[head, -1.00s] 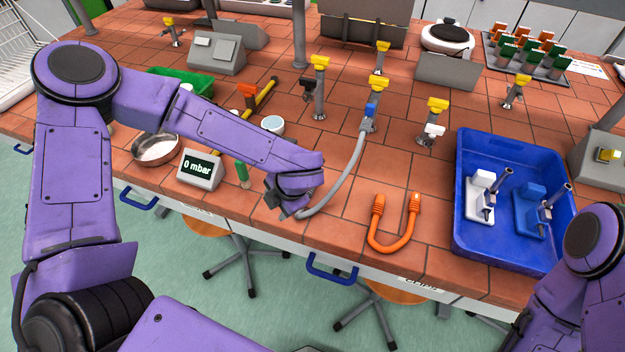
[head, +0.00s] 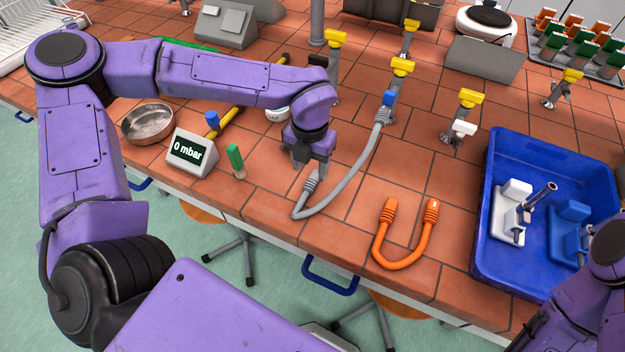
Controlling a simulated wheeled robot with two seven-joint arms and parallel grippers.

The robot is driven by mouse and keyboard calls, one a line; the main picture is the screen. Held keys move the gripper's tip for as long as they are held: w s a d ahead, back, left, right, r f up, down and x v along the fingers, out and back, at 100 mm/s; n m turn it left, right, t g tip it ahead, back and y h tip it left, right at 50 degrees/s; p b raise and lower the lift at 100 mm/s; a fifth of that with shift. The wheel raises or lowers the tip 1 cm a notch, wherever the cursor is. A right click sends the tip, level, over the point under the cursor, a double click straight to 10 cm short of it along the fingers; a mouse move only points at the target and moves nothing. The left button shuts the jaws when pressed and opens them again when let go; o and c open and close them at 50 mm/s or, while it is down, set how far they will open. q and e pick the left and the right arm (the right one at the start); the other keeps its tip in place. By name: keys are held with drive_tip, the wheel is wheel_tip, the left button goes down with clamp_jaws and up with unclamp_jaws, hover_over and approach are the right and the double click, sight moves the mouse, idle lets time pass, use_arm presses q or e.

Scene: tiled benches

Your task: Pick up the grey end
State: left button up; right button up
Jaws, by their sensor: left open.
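The grey hose (head: 345,190) runs from a tap with a blue handle (head: 389,99) down to the bench and curves back in a U. Its loose grey end (head: 311,183) points up and back near the bench front. My left gripper (head: 309,170) points down just above and around this end, with its jaws open. I cannot tell whether a finger touches it. Of my right arm only purple links show at the lower right; its gripper is out of view.
An orange hose (head: 402,258) lies right of the grey one. A blue tray (head: 484,240) holds a white and a blue device. A pressure display (head: 189,152), a green-handled tool (head: 236,161) and a metal bowl (head: 149,123) stand left. Yellow-handled taps (head: 467,105) stand behind.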

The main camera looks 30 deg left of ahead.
sight(313, 179)
use_arm(q)
drive_tip(key=f, duration=0.2)
drive_tip(key=f+p, duration=0.1)
drive_tip(key=f, duration=0.1)
drive_tip(key=shift+w+d+f, duration=0.15)
drive_tip(key=shift+w+f, duration=0.05)
drive_tip(key=shift+f, duration=0.1)
clamp_jaws()
drive_tip(key=shift+r, duration=0.15)
